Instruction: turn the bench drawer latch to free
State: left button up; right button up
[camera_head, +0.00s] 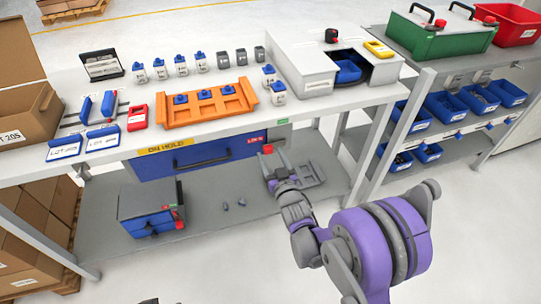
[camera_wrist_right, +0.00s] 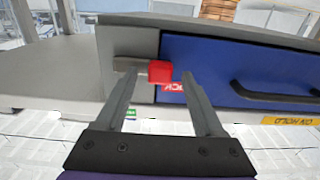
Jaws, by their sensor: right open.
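The bench drawer (camera_head: 210,157) has a blue front with a dark handle and a yellow "ON HOLD" tag (camera_head: 166,146). The red latch (camera_head: 267,149) is at its right end; in the right wrist view the red latch (camera_wrist_right: 160,71) sits by the drawer's edge, next to a red label (camera_wrist_right: 173,87). A small green label (camera_wrist_right: 131,113) is on the grey frame beside the drawer. My right gripper (camera_wrist_right: 160,78) is open, its fingers either side of the latch; contact cannot be told. In the head view my right gripper (camera_head: 280,165) is just below the latch.
Floor in front is clear.

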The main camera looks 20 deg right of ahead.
jog(key=shift+w, duration=0.3)
grip_shut()
dwell(1.3)
